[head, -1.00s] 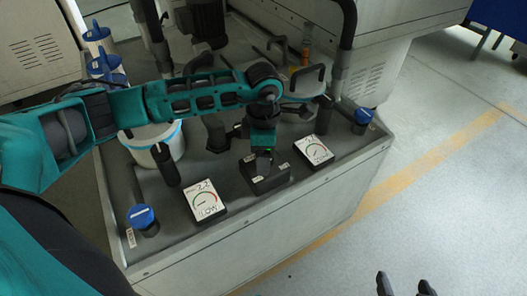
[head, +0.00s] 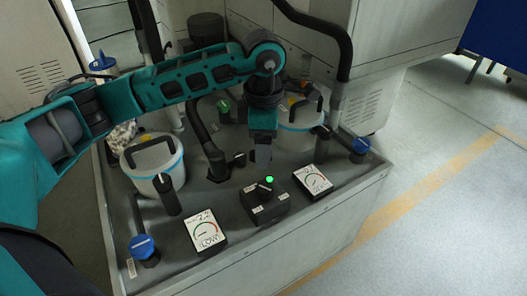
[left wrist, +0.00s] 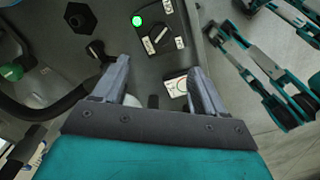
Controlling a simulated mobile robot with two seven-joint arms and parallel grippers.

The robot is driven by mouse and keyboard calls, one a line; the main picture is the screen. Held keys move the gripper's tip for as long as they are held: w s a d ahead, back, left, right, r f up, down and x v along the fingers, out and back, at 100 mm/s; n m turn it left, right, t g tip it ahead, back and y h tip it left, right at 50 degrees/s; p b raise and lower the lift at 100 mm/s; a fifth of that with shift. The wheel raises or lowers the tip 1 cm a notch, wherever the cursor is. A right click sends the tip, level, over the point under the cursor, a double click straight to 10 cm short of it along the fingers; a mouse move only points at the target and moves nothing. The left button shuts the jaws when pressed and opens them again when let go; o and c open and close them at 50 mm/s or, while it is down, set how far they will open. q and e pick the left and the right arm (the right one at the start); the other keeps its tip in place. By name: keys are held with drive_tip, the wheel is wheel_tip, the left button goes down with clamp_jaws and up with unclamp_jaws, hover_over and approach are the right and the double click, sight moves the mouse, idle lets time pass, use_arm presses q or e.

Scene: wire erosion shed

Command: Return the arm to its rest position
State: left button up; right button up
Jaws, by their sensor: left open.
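My left arm (head: 190,87) reaches across the console from the left in the head view, bent at the elbow. Its gripper (head: 262,156) points down above and just behind a black switch box (head: 268,208) and is apart from it. In the left wrist view the two grey fingers (left wrist: 158,88) stand wide apart with nothing between them. The switch box also shows there (left wrist: 160,28), with its dark knob and a lit green lamp. A teal arm, apparently my right one (left wrist: 255,70), shows at the right; its gripper is not clear.
Two gauge cards (head: 205,231) (head: 313,181) flank the box. Blue-topped knobs (head: 143,248) (head: 360,148) stand near the console's corners. Open floor (head: 450,200) lies to the right.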

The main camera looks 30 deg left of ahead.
idle(0.4)
